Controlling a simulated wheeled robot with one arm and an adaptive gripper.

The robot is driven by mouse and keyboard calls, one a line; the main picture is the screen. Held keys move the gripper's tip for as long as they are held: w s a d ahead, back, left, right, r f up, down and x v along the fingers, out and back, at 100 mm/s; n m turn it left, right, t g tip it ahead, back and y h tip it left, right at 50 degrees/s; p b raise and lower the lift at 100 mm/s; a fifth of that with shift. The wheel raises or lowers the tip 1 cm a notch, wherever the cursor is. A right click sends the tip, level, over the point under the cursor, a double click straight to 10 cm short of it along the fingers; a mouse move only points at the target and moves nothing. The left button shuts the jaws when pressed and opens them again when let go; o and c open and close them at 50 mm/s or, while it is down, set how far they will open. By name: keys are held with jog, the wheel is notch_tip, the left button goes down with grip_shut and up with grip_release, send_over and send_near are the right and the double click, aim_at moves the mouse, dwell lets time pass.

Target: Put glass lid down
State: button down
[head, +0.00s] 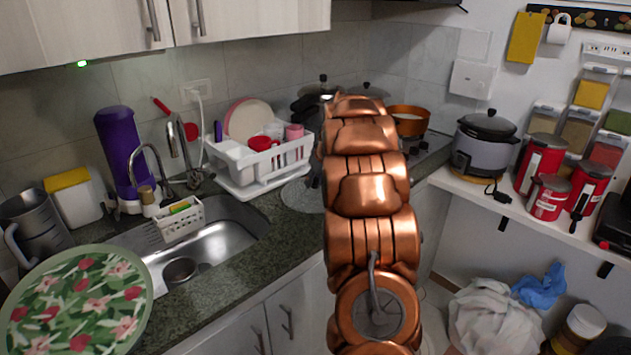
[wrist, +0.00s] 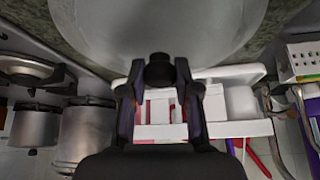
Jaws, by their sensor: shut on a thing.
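The glass lid (wrist: 150,25) fills the top of the wrist view as a pale translucent disc with a black knob (wrist: 159,70). My gripper (wrist: 158,76) is shut on that knob, one dark finger on each side. In the head view the lid (head: 299,196) shows partly, low over the dark counter beside the dish rack. My copper arm hides its right part and the gripper there. I cannot tell whether the lid touches the counter.
The white dish rack (head: 262,172) with dishes stands just behind the lid. The sink (head: 215,245) is to its left. Pots (wrist: 88,130) stand on the other side, by the stove. An orange pot (head: 408,120) is behind my arm. The counter (head: 235,285) in front is clear.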

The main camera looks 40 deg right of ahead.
jog(key=shift+f, duration=0.6)
jog(key=shift+f, duration=0.2)
jog(key=c, duration=0.8)
grip_release()
jog(key=shift+r, duration=0.1)
jog(key=shift+c, duration=0.2)
jog(key=shift+r, duration=0.25)
jog(key=b+v, duration=0.2)
jog(key=v, duration=1)
